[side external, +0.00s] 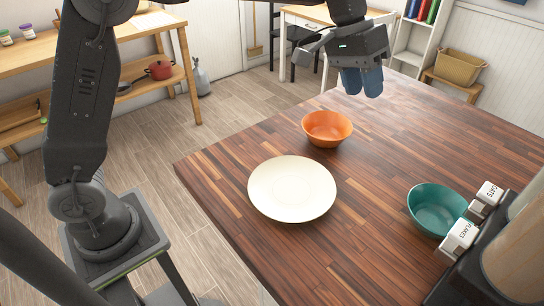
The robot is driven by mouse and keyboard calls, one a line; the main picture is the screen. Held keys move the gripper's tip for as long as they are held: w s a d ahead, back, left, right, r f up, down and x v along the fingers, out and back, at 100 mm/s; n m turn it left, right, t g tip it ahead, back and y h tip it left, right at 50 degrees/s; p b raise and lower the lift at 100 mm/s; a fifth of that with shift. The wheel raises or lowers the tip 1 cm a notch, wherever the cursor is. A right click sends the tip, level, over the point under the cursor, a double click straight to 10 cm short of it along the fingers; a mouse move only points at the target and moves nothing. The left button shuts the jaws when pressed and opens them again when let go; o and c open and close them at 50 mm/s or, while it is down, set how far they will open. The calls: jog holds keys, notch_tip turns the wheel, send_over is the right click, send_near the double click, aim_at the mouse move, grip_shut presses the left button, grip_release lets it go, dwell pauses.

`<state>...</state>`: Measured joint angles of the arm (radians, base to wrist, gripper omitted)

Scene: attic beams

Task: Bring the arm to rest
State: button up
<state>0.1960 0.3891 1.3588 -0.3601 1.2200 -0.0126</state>
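My gripper (362,82) hangs above the wooden table at the upper right in the side external view. It has a dark body and two blue fingers that point down. The fingers show close beside each other; from this angle I cannot tell whether they are open or shut. No object shows between them. The gripper is apart from the tabletop things, above and behind the orange bowl (327,127).
The dark striped wooden table (370,190) holds a cream plate (291,188) left of centre and a teal bowl (437,211) at right. Dispensers with white labelled blocks (459,238) stand at the right edge. The table's middle is clear. A shelf bench (150,82) stands behind.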

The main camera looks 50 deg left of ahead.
jog(key=s+a+r+t+y, duration=0.25)
jog(key=s+a, duration=0.55)
jog(key=s, duration=0.4)
jog(key=s+a+f+t+y, duration=0.1)
jog(key=s+a+f, duration=0.2)
jog(key=s, duration=0.4)
jog(key=s+a+f+n, duration=0.1)
jog(key=s+a+f, duration=0.2)
jog(key=s, duration=0.5)
jog(key=shift+a+f+t+y, duration=0.35)
jog(key=shift+a, duration=0.15)
